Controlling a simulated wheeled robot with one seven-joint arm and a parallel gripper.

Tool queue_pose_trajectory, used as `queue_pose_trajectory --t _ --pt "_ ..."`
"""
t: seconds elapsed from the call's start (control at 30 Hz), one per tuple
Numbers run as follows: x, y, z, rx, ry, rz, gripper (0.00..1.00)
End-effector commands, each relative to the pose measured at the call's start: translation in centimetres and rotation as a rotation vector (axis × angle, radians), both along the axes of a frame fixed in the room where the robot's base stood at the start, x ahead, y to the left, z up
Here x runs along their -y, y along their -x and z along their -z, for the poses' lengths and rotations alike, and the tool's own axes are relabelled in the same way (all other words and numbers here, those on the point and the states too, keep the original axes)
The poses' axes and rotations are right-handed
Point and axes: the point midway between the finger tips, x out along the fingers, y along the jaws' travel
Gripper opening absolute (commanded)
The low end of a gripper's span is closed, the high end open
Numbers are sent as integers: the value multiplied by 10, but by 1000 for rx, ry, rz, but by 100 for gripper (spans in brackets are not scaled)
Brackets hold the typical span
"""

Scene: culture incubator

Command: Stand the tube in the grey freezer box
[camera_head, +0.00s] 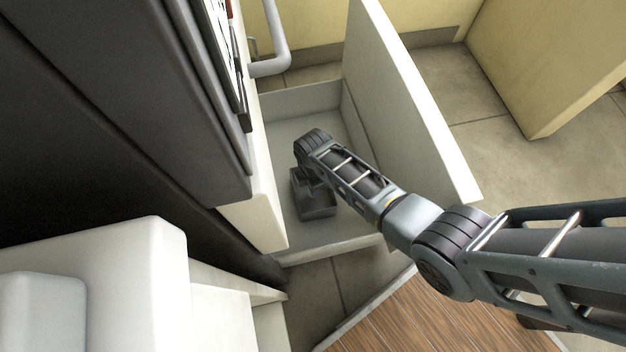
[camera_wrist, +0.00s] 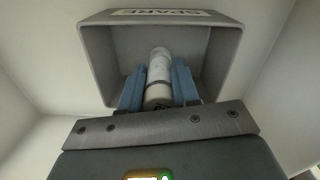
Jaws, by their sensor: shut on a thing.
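The grey freezer box (camera_head: 318,204) sits on the floor of an open white drawer, partly hidden by my arm in the head view. In the wrist view the box (camera_wrist: 95,58) is open towards the camera and has a "SPARE" label on its far rim. A pale tube with a white top (camera_wrist: 159,68) is between the blue fingers of my gripper (camera_wrist: 158,88). The gripper is shut on the tube, and the fingertips and tube are over or within the box opening. I cannot tell whether the tube touches the box floor.
The white drawer (camera_head: 290,128) has low walls, with a tall white front panel (camera_head: 405,95) on its right. A dark cabinet (camera_head: 130,90) stands close on the left. The drawer floor around the box is bare.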

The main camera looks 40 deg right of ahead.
Motion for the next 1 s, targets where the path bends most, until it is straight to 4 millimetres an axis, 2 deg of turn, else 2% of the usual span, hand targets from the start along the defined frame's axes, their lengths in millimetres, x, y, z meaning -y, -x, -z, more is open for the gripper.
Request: queue_pose_trajectory --t 0.03,0.1,0.5,0.53,0.8,1.0 --pt "0 0 13 -1 0 0 0" --pt "0 0 20 -1 0 0 0" --pt "0 0 24 0 0 0 0" --pt "0 0 24 0 0 0 31" --pt "0 0 23 0 0 0 56" --pt "0 0 23 0 0 0 56"
